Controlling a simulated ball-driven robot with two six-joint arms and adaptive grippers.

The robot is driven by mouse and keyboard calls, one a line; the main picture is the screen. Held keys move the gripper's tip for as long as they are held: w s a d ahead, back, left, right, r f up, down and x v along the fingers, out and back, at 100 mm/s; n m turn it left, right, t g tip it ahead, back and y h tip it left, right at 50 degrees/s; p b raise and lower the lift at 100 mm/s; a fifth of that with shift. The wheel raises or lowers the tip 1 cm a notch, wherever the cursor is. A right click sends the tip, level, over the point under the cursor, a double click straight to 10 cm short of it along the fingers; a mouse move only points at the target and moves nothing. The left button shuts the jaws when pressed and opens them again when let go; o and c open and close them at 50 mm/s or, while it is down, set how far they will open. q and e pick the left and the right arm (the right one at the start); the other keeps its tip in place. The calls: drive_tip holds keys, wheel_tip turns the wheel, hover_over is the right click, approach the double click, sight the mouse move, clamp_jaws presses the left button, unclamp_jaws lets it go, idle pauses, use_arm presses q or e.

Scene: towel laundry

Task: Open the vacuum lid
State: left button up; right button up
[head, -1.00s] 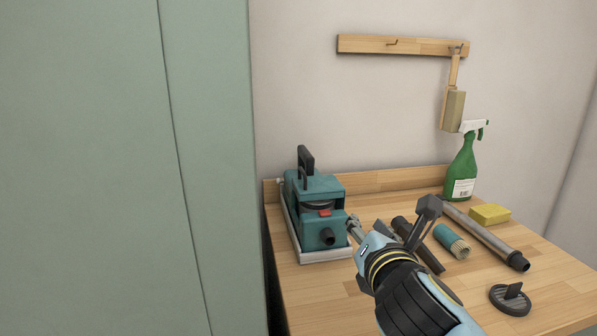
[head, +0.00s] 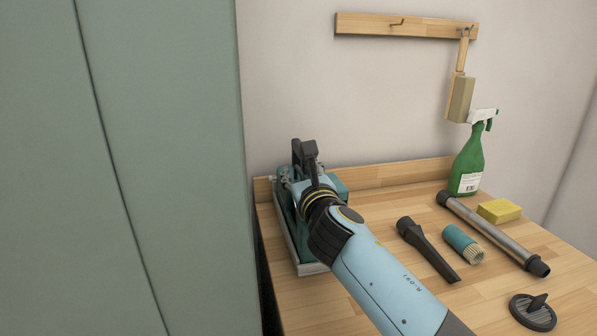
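The teal vacuum (head: 341,186) stands in a pale tray (head: 312,268) at the left end of the wooden table. Its dark handle (head: 297,154) sticks up at the top. My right gripper (head: 298,165) is at the top of the vacuum, close to the handle. My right arm and wrist hide most of the vacuum's front and lid, including the red latch area. I cannot tell whether the fingers touch the handle or how far apart they are. My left gripper is not in view.
On the table (head: 370,290) lie a dark crevice nozzle (head: 428,250), a teal brush (head: 462,243), a metal tube (head: 495,232), a yellow sponge (head: 499,211) and a round dark floor piece (head: 533,312). A green spray bottle (head: 467,165) stands at the back. A green panel (head: 150,160) borders the left.

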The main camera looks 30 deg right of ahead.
drive_tip(key=shift+w+d, duration=0.15)
drive_tip(key=shift+w, duration=0.3)
drive_tip(key=shift+c, duration=0.6)
drive_tip(key=c, duration=0.5)
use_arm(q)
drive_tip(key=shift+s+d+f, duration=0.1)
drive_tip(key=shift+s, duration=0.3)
use_arm(e)
drive_tip(key=shift+s, duration=0.1)
clamp_jaws()
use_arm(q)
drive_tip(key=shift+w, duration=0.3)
